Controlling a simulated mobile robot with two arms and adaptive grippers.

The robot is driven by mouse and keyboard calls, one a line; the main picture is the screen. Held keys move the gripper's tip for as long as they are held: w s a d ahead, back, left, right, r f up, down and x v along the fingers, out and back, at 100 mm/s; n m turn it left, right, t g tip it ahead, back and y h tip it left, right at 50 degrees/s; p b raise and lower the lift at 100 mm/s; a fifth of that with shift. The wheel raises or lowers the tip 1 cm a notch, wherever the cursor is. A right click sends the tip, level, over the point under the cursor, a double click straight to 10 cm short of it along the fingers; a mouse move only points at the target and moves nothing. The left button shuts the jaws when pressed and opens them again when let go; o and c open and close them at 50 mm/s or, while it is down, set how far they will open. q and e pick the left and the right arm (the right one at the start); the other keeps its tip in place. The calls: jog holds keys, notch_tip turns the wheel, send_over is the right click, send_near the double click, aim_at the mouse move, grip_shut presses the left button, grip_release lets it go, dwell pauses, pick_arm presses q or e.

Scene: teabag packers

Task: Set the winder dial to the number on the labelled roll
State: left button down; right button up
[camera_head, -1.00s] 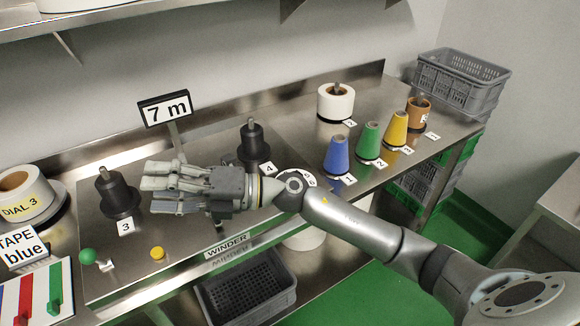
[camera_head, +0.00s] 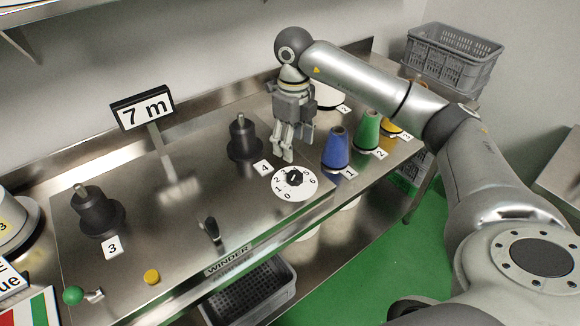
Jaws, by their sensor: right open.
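The winder dial (camera_head: 307,190) is a white disc with numbers and a black knob (camera_head: 294,177) at its middle, on the front right of the steel winder top. My right gripper (camera_head: 284,157) points down just above and behind the knob. It is open and empty, apart from the knob as far as I can tell. The knob's exact setting is too small to read surely. My left gripper is not in view.
Black spindles marked 3 (camera_head: 96,212) and 4 (camera_head: 243,140) stand on the winder. A "7 m" sign (camera_head: 142,107) stands behind. Blue (camera_head: 337,148) and green (camera_head: 367,130) cones are right of the dial. A black lever (camera_head: 211,230) and yellow button (camera_head: 152,277) are at the front.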

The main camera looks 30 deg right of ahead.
aim_at(293, 174)
notch_tip(293, 174, down, 9)
jog(key=p, duration=0.2)
jog(key=shift+s+r+p, duration=0.1)
jog(key=shift+r+p, duration=0.05)
jog(key=shift+p, duration=0.15)
jog(key=shift+f, duration=0.7)
jog(key=shift+c, duration=0.6)
jog(key=c, duration=0.9)
